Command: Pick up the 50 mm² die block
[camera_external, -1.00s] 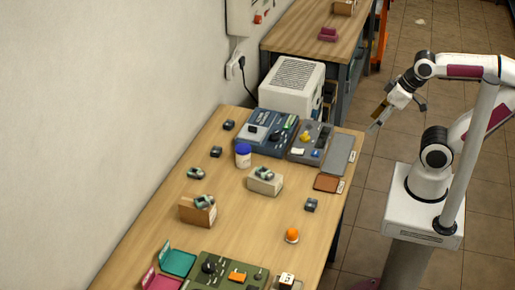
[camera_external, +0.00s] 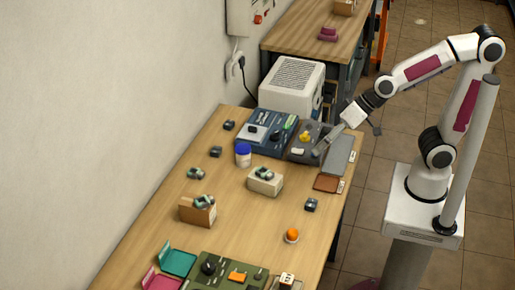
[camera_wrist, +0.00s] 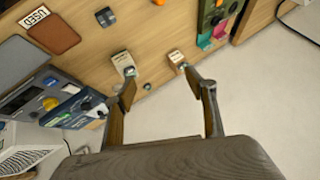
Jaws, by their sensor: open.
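Several small dark blocks lie on the wooden table, and I cannot read their markings, so I cannot tell which is the 50 mm² one. One dark block (camera_external: 312,204) lies by the right edge; one (camera_external: 229,125) is at the far left and another (camera_external: 216,152) is just nearer. A dark block also shows at the top of the wrist view (camera_wrist: 105,16). Dark-and-teal pieces lie on the table (camera_external: 196,173), on the white box (camera_external: 265,187) and on the cardboard box (camera_external: 188,214). My gripper (camera_external: 318,152) is open and empty above the grey panel (camera_external: 298,154); its spread fingers show in the wrist view (camera_wrist: 160,76).
An orange ball (camera_external: 292,235) and green panel (camera_external: 220,267) lie nearer.

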